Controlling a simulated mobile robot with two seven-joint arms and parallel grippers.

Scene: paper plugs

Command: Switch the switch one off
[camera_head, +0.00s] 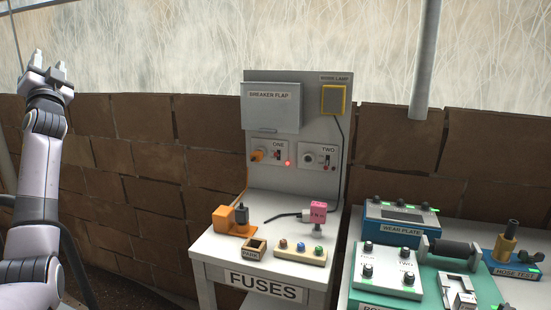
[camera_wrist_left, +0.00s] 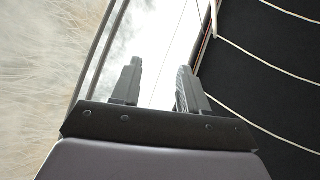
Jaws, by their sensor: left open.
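Switch one (camera_head: 277,155) is a small red-marked switch under the label ONE on the upright grey panel (camera_head: 220,120) in the head view. A red light (camera_head: 287,163) glows beside it. An orange plug with a cable sits to its left. Switch two (camera_head: 327,161) is on the plate to the right, under the label TWO. My left gripper (camera_head: 49,62) is raised at the far left, well away from the panel. It is open and empty; its two fingers (camera_wrist_left: 156,85) point up against the sky in the left wrist view. My right gripper is not in view.
The FUSES table (camera_head: 210,246) holds an orange holder (camera_head: 228,221), a small box, a fuse rack and a pink block. More devices stand at right.

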